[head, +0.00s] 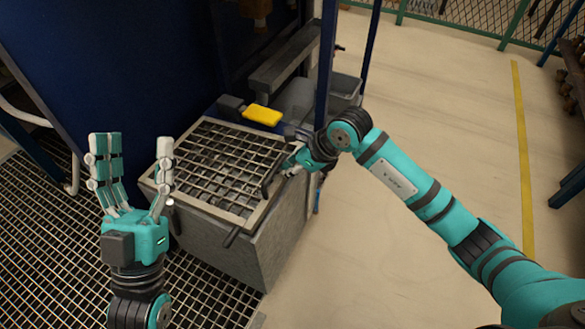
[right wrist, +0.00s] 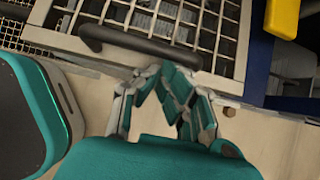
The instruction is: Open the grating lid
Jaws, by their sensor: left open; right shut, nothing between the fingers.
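The grating lid (head: 215,165) is a metal grid in a pale frame and lies flat on top of a grey box (head: 250,245). A dark bar handle (head: 270,181) stands at the lid's right side; it also shows in the right wrist view (right wrist: 135,46). My right gripper (head: 287,170) is shut and empty beside the lid's right edge. In the right wrist view its fingertips (right wrist: 165,70) are close to the handle; I cannot tell whether they touch it. My left gripper (head: 134,150) is open and empty, fingers up, left of the box.
A yellow object (head: 262,115) sits behind the lid, near grey bins (head: 345,85). A blue post (head: 327,60) stands close behind my right gripper. A blue panel (head: 110,60) rises behind on the left.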

